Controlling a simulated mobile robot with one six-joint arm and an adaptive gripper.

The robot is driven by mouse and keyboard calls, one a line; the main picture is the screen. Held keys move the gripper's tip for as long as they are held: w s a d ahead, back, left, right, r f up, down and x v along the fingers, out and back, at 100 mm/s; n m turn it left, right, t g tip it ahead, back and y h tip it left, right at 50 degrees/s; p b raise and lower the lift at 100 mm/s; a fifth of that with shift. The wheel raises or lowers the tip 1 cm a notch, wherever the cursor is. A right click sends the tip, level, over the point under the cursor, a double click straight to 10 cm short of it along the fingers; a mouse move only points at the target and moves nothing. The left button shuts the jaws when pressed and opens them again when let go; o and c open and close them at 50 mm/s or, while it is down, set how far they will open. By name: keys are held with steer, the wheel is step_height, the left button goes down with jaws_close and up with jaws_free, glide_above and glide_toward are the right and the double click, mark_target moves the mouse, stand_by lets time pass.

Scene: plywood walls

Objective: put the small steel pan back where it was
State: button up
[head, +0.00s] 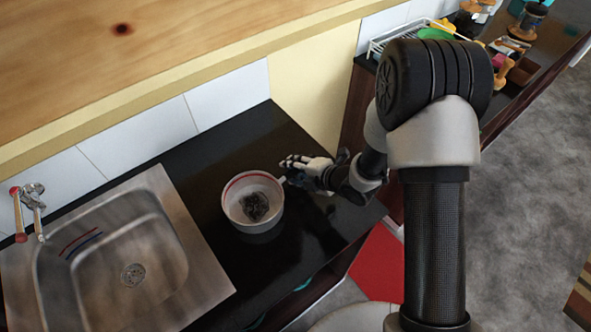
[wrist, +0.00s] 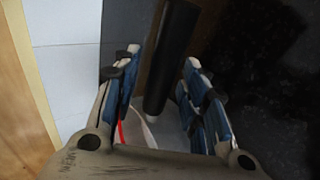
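The small pan (head: 253,201) is pale grey with a red line inside its rim and a dark patch at its bottom. It stands upright on the black counter, right of the sink. My gripper (head: 300,168) is low over the counter at the pan's right side. In the wrist view a black handle (wrist: 172,55) lies between my two fingers, with a gap visible on the left, so the fingers look open around it. A piece of the pan's pale wall with the red line (wrist: 142,132) shows below, mostly hidden by the gripper's palm.
A steel sink (head: 205,262) with a tap (head: 35,210) is at the left. A wooden board (head: 150,50) overhangs the back. A dish rack (head: 400,30) and a cluttered dark counter (head: 540,60) are at the far right. The black counter (head: 235,125) is bare behind the pan.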

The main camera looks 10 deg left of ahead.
steer(key=shift+r, duration=0.15)
steer(key=p+v, duration=0.2)
steer(key=v, duration=1)
steer(key=w+d+r+m+t+h, duration=0.2)
steer(key=w+d+r+m+h, duration=0.2)
steer(key=d+r+m+h, duration=0.25)
steer(key=s+d+r+m+h, duration=0.3)
steer(key=s+d+r+m, duration=0.1)
steer(key=d+r+m, duration=0.6)
steer(key=s+r+m+g, duration=0.1)
steer(key=s+r+m, duration=0.2)
steer(key=s+m, duration=0.3)
steer(key=s+r+m+g, duration=0.2)
steer(key=s+m, duration=0.4)
steer(key=s, duration=0.8)
steer(key=shift+s+d+r+m, duration=0.15)
steer(key=shift+d+r+m, duration=0.15)
steer(key=shift+r, duration=0.55)
steer(key=shift+f+y, duration=0.1)
steer(key=shift+y, duration=0.15)
step_height(320, 180, down, 5)
steer(key=b, duration=0.5)
